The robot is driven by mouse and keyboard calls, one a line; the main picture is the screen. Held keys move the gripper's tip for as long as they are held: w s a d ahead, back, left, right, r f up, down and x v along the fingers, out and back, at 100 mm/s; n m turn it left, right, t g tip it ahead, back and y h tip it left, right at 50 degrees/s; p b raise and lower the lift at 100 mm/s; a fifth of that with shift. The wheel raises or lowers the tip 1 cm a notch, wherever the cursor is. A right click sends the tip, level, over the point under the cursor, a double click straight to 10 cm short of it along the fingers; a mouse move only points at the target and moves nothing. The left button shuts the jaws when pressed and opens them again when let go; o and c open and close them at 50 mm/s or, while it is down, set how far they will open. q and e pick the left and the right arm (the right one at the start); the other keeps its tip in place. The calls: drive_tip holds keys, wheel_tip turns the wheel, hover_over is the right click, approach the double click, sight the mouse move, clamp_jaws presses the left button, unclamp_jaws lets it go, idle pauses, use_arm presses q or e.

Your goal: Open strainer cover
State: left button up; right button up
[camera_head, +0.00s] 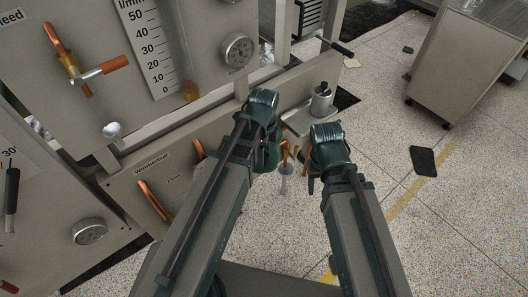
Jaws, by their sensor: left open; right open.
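A small silver canister (321,98) with a dark top stands upright on a small metal shelf (300,119) at the panel's right end; I cannot tell whether it is the strainer. My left gripper (273,157) hangs below its wrist, just left of the shelf, mostly hidden by my own arm. My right gripper (309,172) is below and right of the shelf, partly behind its wrist. Both are open, and I see nothing held. Between them is a small grey fitting (286,171) with orange parts above it; its cover cannot be made out.
A large grey panel machine (205,40) with a flow scale, a gauge (237,50) and orange handles fills the left and back. A metal cabinet (465,60) stands at the upper right. A dark flat object (423,161) lies on the speckled floor, which is otherwise mostly clear at right.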

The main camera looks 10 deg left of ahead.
use_arm(q)
wheel_tip(320, 180, up, 14)
drive_tip(key=p, duration=1.3)
drive_tip(key=shift+f, duration=0.2)
drive_tip(key=s+d+n+y, duration=0.1)
drive_tip(key=s+d+n, duration=0.5)
drive_tip(key=n, duration=0.8)
drive_tip(key=shift+s+d+n, duration=0.4)
drive_tip(key=shift+s, duration=1)
